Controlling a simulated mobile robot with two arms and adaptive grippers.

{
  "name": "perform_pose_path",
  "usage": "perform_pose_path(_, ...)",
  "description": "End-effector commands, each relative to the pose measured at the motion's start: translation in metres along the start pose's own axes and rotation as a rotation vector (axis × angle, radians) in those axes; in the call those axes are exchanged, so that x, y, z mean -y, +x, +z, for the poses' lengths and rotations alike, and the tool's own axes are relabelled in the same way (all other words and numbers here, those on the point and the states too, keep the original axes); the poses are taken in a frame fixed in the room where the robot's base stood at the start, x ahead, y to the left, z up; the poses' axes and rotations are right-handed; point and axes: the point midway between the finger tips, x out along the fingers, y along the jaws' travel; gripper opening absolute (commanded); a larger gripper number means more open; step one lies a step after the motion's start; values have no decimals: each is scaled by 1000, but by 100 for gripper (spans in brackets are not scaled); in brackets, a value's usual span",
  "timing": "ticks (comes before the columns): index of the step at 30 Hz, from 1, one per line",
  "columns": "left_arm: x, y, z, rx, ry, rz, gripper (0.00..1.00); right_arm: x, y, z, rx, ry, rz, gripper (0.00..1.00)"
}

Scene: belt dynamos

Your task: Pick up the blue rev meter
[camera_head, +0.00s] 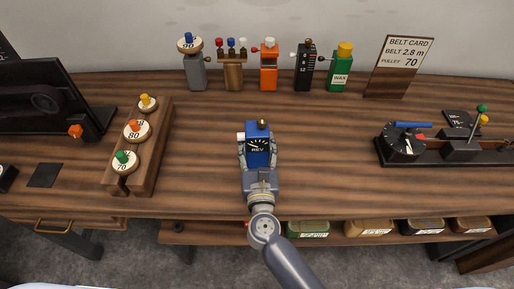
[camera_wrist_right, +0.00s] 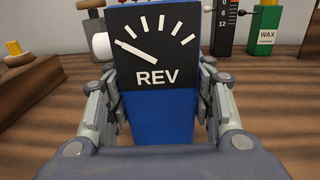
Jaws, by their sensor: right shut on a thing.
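The blue rev meter (camera_head: 258,158) stands upright at the middle of the wooden table in the head view, with a black dial face marked REV. In the right wrist view the rev meter (camera_wrist_right: 160,118) fills the middle, its dial facing the camera. My right gripper (camera_head: 258,165) comes from the table's front edge and is shut on the rev meter, one finger on each side. The fingers also show in the right wrist view (camera_wrist_right: 158,105). Whether the meter's base touches the table is hidden by the gripper. My left gripper is not in view.
A wooden rack (camera_head: 153,165) with numbered pulleys stands to the left. Several devices, including an orange one (camera_head: 269,72) and a green wax can (camera_head: 341,70), line the back beside a belt card (camera_head: 399,68). A belt machine (camera_head: 450,150) stands right. Table between is clear.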

Motion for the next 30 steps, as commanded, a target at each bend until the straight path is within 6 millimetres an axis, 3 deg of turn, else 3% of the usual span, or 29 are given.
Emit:
perform_pose_path(4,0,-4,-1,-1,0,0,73,0,0,24,5,6,-1,2)
perform_pose_path(6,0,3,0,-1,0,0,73,-2,-17,17,0,3,1,2)
perform_pose_path(21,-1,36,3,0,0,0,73,-7,-127,27,1,0,0,2)
perform_pose_path(30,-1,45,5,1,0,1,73,-9,-157,32,2,-1,0,2)
